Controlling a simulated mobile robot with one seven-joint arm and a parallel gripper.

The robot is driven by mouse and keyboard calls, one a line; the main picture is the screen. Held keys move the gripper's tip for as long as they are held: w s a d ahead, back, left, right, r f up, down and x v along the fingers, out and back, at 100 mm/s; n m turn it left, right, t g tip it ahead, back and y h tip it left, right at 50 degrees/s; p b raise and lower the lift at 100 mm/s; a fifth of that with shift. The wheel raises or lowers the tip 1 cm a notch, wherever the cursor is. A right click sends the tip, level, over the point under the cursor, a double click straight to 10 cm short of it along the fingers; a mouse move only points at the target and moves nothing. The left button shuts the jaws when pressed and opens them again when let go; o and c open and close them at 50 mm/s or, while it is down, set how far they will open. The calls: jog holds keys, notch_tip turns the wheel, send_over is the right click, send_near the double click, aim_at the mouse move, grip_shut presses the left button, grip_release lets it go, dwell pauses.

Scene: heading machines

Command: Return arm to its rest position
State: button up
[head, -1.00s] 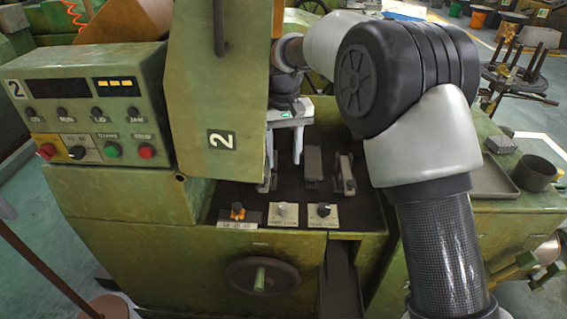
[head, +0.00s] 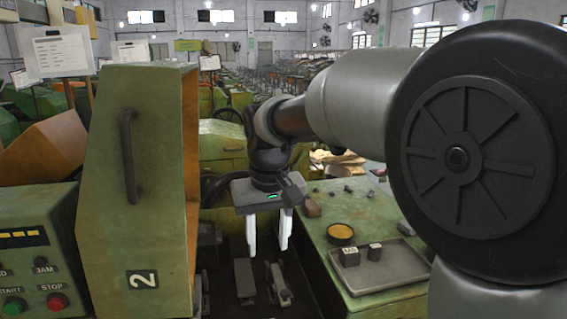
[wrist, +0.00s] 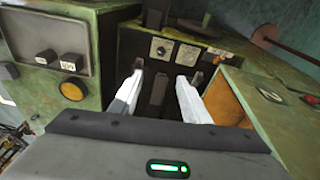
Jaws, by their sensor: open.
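My gripper (head: 268,235) hangs from my arm in the middle of the head view, fingers pointing down. Its two pale fingers are apart with nothing between them. It is above the dark bed of machine 2, clear of the levers (head: 246,278) below. In the wrist view the fingers (wrist: 158,95) are spread over the dark recess with the dial plates (wrist: 160,48) beyond. My arm fills the right side of the head view.
The green guard (head: 140,160) with its handle stands close left of my gripper. The control panel (head: 35,260) is at the lower left.

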jog(key=s+d+r+m+t+p, duration=0.2)
jog(key=s+d+r+p, duration=0.1)
jog(key=s+d+r, duration=0.65)
jog(key=s+d+f+m+t+p, duration=0.1)
jog(key=s+d+p, duration=0.2)
jog(key=s+d, duration=0.5)
jog(key=s, duration=0.3)
jog(key=shift+f+m+t+h, duration=0.25)
jog(key=shift+m+t+h, duration=0.05)
